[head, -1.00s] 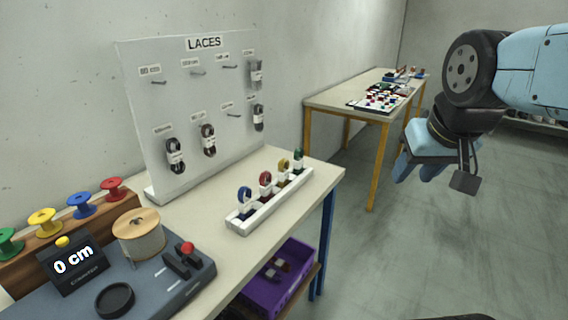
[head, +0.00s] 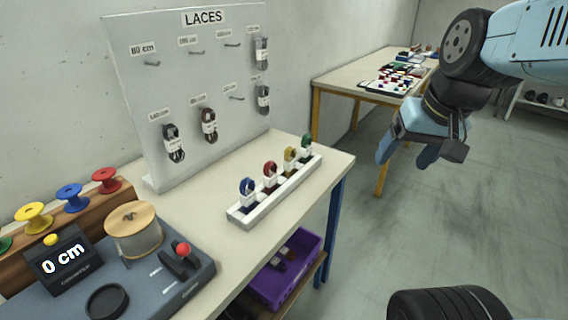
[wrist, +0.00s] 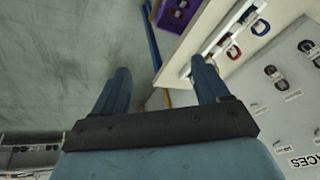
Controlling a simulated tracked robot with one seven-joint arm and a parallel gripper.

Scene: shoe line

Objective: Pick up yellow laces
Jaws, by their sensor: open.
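The yellow laces (head: 290,160) are a small coiled loop in a white band. They stand in a white rack (head: 262,204) on the near table, between the red laces (head: 270,174) and the green laces (head: 306,147). My gripper (head: 408,154) is open and empty in the air, right of the table and well apart from the rack. In the wrist view the two blue fingers (wrist: 160,85) are spread, with the rack (wrist: 222,38) beyond the right finger; I cannot make out the yellow laces there.
Blue laces (head: 247,190) stand at the rack's near end. A LACES board (head: 190,85) with hooks rises behind it. A spool device (head: 150,285) is at the front left. A purple crate (head: 285,272) sits below the tabletop. A second table (head: 345,80) stands behind.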

